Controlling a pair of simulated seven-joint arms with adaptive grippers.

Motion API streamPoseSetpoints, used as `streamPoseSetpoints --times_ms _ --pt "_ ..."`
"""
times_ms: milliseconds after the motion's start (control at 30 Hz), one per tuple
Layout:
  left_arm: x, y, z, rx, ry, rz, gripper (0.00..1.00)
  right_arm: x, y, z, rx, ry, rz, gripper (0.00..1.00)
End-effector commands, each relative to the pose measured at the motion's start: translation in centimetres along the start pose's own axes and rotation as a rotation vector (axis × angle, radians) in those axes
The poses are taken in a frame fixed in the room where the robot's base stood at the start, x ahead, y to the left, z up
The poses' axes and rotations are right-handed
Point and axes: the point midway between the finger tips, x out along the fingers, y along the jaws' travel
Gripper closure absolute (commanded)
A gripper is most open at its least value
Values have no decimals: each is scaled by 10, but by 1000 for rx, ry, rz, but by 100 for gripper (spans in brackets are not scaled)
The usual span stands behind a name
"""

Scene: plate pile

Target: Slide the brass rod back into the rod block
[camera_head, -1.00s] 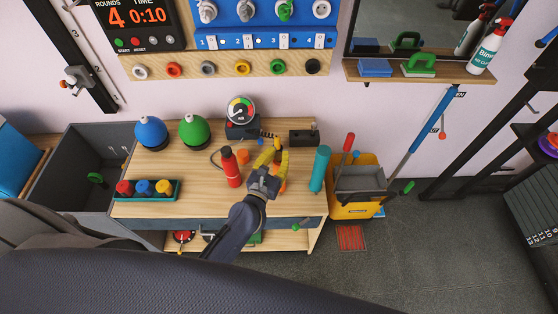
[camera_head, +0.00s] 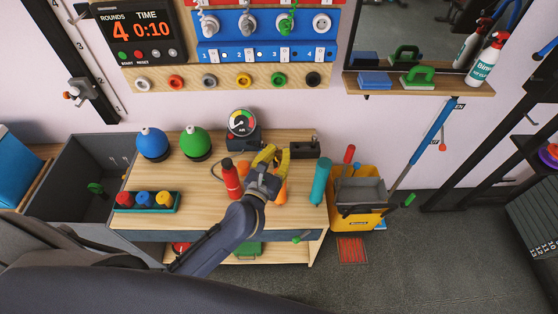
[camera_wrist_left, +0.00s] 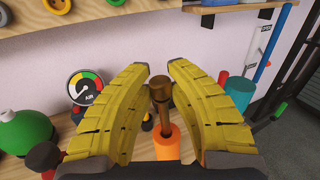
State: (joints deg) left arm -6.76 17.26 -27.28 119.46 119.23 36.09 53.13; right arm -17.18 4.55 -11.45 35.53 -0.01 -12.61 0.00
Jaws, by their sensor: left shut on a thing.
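My left gripper (camera_head: 274,156) has yellow ribbed fingers and is over the middle of the workbench. In the left wrist view the brass rod (camera_wrist_left: 160,92) stands roughly upright between the fingers (camera_wrist_left: 158,84), its wider round head at the top. The gripper is shut on the rod. The rod's lower end is hidden or blends with things behind it. In the head view I cannot make out the rod. A dark block (camera_head: 304,147), likely the rod block, sits at the back right of the bench, right of the gripper and apart from it. My right gripper is not in view.
A red bottle (camera_head: 231,179) stands left of the gripper and a teal cylinder (camera_head: 320,182) stands right of it. An orange cylinder (camera_wrist_left: 167,146) is just below the rod in the wrist view. An air gauge (camera_head: 242,123) is behind.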

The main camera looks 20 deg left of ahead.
Motion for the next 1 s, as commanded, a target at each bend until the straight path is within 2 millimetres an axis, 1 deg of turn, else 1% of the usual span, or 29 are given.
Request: streamPoseSetpoints --times_ms 33,167,300,500,700,833,1000 --pt "0 -1 11 0 -5 -3 100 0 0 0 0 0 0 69" --pt "0 -2 35 0 -6 -3 100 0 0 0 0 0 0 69" --pt "0 -3 64 -1 -7 -3 100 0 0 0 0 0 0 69" --pt "0 -4 98 -1 -4 -3 100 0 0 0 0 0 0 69" --pt "0 -5 120 0 -3 -2 100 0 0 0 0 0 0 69" --pt "0 -5 126 -1 0 -2 100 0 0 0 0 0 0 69" --pt "0 -5 130 -1 1 -2 100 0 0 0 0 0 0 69"
